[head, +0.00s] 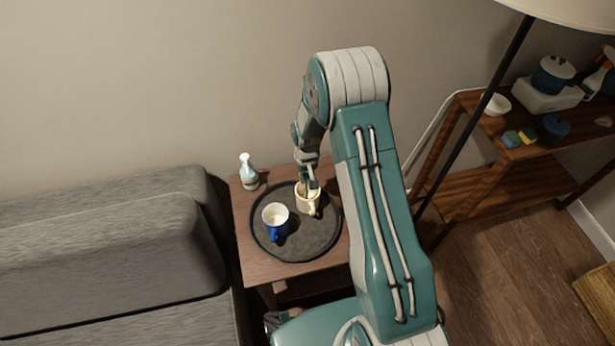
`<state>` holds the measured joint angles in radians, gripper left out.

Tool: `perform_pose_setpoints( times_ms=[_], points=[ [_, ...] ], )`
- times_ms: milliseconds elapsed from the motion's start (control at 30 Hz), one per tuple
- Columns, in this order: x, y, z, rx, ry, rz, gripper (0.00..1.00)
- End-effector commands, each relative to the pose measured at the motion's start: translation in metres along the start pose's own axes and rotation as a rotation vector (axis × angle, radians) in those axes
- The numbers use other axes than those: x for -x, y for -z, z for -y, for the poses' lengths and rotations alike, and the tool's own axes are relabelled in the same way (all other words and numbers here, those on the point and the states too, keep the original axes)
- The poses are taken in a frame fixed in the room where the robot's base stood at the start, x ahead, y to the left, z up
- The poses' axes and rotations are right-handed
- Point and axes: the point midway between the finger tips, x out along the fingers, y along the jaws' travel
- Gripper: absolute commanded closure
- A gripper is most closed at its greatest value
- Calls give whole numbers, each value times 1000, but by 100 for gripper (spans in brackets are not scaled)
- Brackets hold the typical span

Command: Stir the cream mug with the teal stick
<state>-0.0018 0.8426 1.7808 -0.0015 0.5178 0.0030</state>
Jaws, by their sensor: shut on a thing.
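The cream mug (308,205) stands upright on a round dark tray (301,247), toward the tray's upper right. My gripper (311,186) points down right at the mug's mouth, shut on the teal stick. The stick is small here and hard to tell apart from my teal and grey fingers. Its lower end is not clear, and I cannot tell how deep it sits in the mug. My gripper partly hides the mug's rim.
A grey sofa (110,250) is left; a lamp pole (484,105) and shelf (470,188) are right.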

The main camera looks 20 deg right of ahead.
Motion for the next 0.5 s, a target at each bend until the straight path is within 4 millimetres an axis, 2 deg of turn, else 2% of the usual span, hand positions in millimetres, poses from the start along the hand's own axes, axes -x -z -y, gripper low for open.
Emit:
perform_pose_setpoints(
  times_ms=[500],
  points=[
    [34,1,0,0,0,-2,100]
  ],
)
